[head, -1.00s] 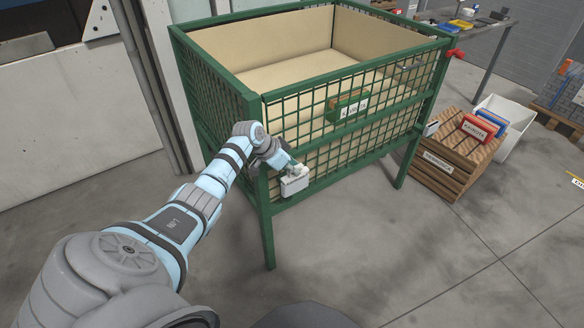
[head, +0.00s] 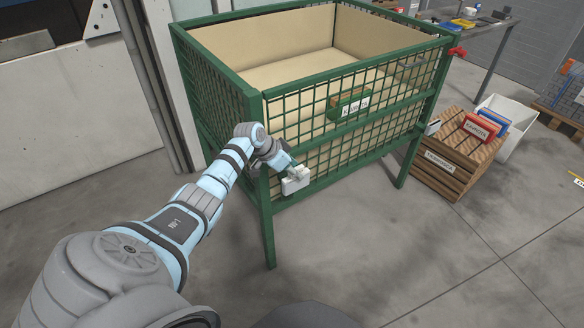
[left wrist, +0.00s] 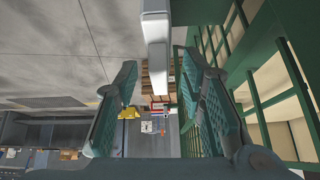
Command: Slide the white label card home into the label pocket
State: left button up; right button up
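A small white block-like piece (head: 294,182) is at the lower front rail of the green mesh crate (head: 262,150), near its front-left leg. I cannot clearly separate label card from pocket there. My left gripper (head: 292,168) is right behind and above this piece. In the left wrist view, a white piece (left wrist: 156,45) seen nearly edge-on, wider at the top and narrower below, stands between the two spread green fingers (left wrist: 157,75). Narrow gaps show beside the fingertips, so the fingers do not appear closed on it. My right gripper is not in view.
Mesh and rails run close along the right of my gripper in the left wrist view. A lettered box (head: 348,104) shows at the crate's front. A wooden crate (head: 440,166) and white bin (head: 518,140) stand to the right. Floor in front is clear.

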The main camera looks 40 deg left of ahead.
pick_arm(q)
jog(key=v, duration=1.2)
dwell(0.3)
jog(key=s+f+n+g+y+p, duration=0.15)
jog(key=s+f, duration=0.45)
jog(key=f, duration=0.7)
jog(key=s+f+n+g+y+p, duration=0.1)
jog(key=s+f+n+p, duration=0.3)
jog(key=f, duration=0.9)
jog(key=s+d+f+g, duration=0.1)
jog(key=s+d+f, duration=0.3)
jog(key=s, duration=0.7)
jog(key=s+d+f+m+g+p, duration=0.1)
jog(key=s+d+f, duration=0.4)
jog(key=s, duration=0.6)
jog(key=s+d+f+m+g, duration=0.1)
jog(key=s+d+f, duration=0.4)
jog(key=s+d, duration=0.3)
jog(key=s, duration=0.2)
jog(key=shift+s+d, duration=0.35)
jog(key=shift+s, duration=0.05)
